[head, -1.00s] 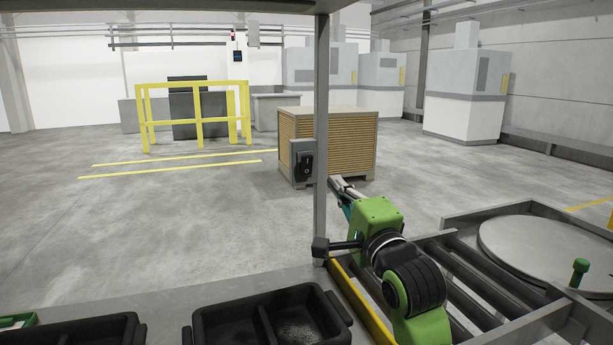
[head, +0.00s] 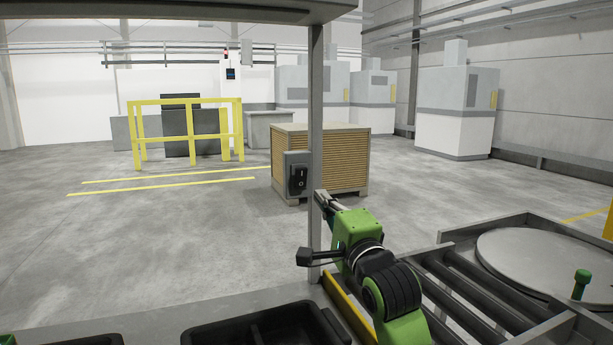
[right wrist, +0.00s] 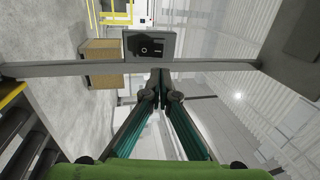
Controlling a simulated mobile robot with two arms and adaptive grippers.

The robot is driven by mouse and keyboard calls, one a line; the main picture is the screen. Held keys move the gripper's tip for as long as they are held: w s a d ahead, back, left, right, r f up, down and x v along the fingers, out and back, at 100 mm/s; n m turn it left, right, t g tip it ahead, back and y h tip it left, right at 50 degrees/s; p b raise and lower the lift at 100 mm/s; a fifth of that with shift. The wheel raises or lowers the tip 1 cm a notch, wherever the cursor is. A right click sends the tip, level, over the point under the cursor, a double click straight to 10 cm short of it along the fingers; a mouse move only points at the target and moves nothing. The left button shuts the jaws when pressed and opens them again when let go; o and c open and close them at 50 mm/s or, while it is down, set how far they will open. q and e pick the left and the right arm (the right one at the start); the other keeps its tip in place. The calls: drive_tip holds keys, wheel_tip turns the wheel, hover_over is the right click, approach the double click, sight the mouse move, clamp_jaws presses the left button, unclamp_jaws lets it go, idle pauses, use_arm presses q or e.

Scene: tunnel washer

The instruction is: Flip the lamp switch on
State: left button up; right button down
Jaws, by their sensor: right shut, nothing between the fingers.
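The lamp switch (head: 298,178) is a black rocker on a grey box, fixed to an upright metal post (head: 316,110). It carries a line mark and a circle mark; I cannot tell which side is pressed. In the right wrist view the switch (right wrist: 151,48) lies just beyond my fingertips. My right gripper (right wrist: 160,74) is shut and empty, its tips together and pointing toward the box's lower part. In the head view the right gripper (head: 322,198) is just right of and below the switch, partly hidden by the post. I cannot tell whether it touches. My left gripper is out of view.
Black trays (head: 262,330) stand on the bench at the bottom. Dark rollers (head: 465,290) and a round metal lid (head: 540,262) with a green knob lie at the right. A slatted crate (head: 345,165) stands on the floor behind the post. An overhead shelf spans the top.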

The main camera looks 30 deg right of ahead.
sight(303, 172)
drive_tip(key=p+x, duration=0.2)
drive_tip(key=x, duration=0.7)
drive_tip(key=shift+w+r, duration=0.1)
drive_tip(key=shift+r, duration=0.05)
drive_tip(key=shift+w+d+p, duration=0.2)
drive_tip(key=shift+w+p, duration=0.1)
drive_tip(key=shift+w, duration=0.3)
drive_tip(key=p, duration=0.2)
drive_tip(key=r+g+p, duration=0.1)
drive_tip(key=p, duration=0.1)
drive_tip(key=shift+w+d+r, duration=0.1)
drive_tip(key=shift+w+r, duration=0.05)
drive_tip(key=shift+w, duration=0.2)
drive_tip(key=shift+f+b, duration=0.4)
